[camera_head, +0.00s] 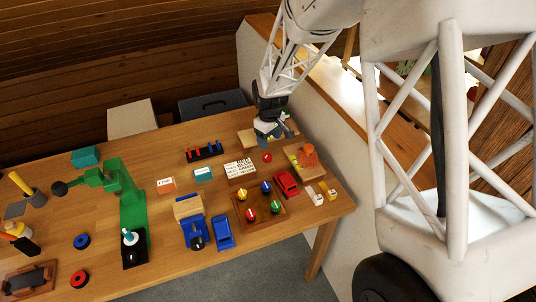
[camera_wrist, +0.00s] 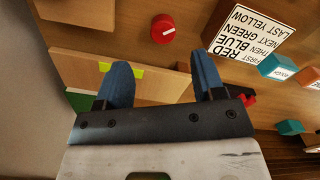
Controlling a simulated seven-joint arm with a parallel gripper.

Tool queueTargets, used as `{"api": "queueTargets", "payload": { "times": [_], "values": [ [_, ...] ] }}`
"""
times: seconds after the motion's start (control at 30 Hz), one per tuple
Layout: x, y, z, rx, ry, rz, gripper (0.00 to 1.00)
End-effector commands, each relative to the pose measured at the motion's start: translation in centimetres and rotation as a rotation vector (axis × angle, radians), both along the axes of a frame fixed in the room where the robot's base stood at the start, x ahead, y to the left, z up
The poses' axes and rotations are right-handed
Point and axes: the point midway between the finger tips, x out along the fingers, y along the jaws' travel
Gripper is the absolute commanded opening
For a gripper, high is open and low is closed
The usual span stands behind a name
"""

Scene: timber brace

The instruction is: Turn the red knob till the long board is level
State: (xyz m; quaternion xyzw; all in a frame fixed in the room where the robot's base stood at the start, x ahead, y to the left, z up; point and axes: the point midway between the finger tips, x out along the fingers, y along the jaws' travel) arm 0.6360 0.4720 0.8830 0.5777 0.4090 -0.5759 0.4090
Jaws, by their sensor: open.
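The red knob (camera_head: 267,157) is small and round and sits on the table near the sign. A pale long board (camera_head: 248,141) lies at the back right, partly hidden behind my gripper. The board shows in the wrist view (camera_wrist: 72,68) with a yellow-green patch (camera_wrist: 122,69) along its edge. Whether it is level I cannot tell. My gripper (camera_wrist: 160,68) is open and empty, its blue fingers over the board, apart from the knob.
A lettered sign (camera_head: 240,169) stands left of the knob. A panel of coloured knobs (camera_head: 259,219) and a red car (camera_head: 287,183) are in front. An orange object (camera_head: 308,156) sits to the right. A low wall (camera_head: 320,137) borders the table's right side.

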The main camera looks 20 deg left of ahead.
Motion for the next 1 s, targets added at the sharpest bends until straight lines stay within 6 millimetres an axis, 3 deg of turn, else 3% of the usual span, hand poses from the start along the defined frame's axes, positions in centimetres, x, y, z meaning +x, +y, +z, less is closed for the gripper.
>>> {"api": "queueTargets", "payload": {
  "times": [0.63,1.0],
  "values": [
    [0.0,0.6,-1.0,-0.001,0.003,0.012,0.63],
    [-0.1,0.6,-4.2,-0.002,0.003,0.012,0.63]
  ]
}}
